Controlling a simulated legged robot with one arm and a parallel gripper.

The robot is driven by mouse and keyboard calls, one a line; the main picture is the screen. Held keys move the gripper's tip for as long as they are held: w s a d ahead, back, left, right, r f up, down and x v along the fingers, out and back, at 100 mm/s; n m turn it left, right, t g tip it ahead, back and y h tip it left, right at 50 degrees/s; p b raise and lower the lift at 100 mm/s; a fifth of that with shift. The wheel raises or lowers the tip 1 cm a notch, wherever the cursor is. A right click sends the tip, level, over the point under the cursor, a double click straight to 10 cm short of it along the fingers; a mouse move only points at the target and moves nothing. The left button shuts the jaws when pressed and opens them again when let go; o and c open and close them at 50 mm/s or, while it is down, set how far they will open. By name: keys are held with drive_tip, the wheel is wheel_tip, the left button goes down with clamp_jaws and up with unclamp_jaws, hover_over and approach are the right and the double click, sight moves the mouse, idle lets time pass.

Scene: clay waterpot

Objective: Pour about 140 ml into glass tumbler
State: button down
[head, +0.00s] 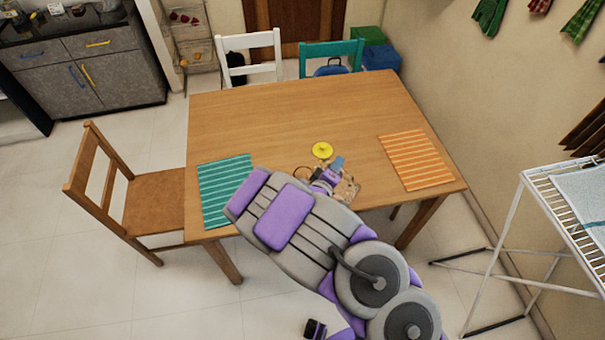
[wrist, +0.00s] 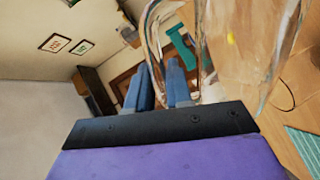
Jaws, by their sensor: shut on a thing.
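My gripper (head: 334,166) reaches over the front middle of the wooden table. In the wrist view its two blue fingers (wrist: 160,88) are close together on the looped handle of a clear glass vessel (wrist: 245,45). The vessel fills the upper right of that view, and its contents are hard to make out. In the head view a clear, brownish shape (head: 348,190) beside the gripper appears to be this vessel, partly hidden by my arm. I cannot clearly pick out the glass tumbler; a thin dark curved outline (head: 302,173) lies left of the gripper.
A yellow round object (head: 322,150) lies just behind the gripper. A teal striped mat (head: 215,192) is on the left and an orange striped mat (head: 415,160) on the right. The back of the table (head: 285,105) is clear. Chairs stand left and behind; a drying rack (head: 560,190) stands right.

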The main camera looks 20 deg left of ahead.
sight(327, 159)
drive_tip(key=shift+w+a+r+n+h+p, duration=0.15)
drive_tip(key=shift+a+r+n+p, duration=0.3)
drive_tip(key=shift+a+p, duration=0.3)
drive_tip(key=shift+w+a+r+n+h+p, duration=0.15)
drive_tip(key=shift+a+r+n+p, duration=0.25)
drive_tip(key=shift+a+p, duration=0.3)
idle(0.8)
drive_tip(key=shift+d, duration=0.1)
idle(0.3)
drive_tip(key=shift+a+r+n+p, duration=0.15)
drive_tip(key=shift+a+n+p, duration=0.1)
drive_tip(key=shift+p, duration=0.45)
idle(0.6)
drive_tip(key=d+b, duration=0.1)
drive_tip(key=d+f+m+b, duration=0.1)
drive_tip(key=d+b, duration=0.1)
drive_tip(key=d+m+b, duration=0.1)
drive_tip(key=shift+s+d+f+b, duration=0.15)
drive_tip(key=shift+s+f+b, duration=0.15)
drive_tip(key=shift+f, duration=0.1)
drive_tip(key=shift+d+f, duration=0.1)
drive_tip(key=shift+d, duration=0.05)
drive_tip(key=shift+s+d+f+m, duration=0.15)
drive_tip(key=shift+d+f+m, duration=0.35)
drive_tip(key=shift+m, duration=0.3)
drive_tip(key=shift+f+y, duration=0.1)
drive_tip(key=shift+y, duration=0.3)
idle(0.7)
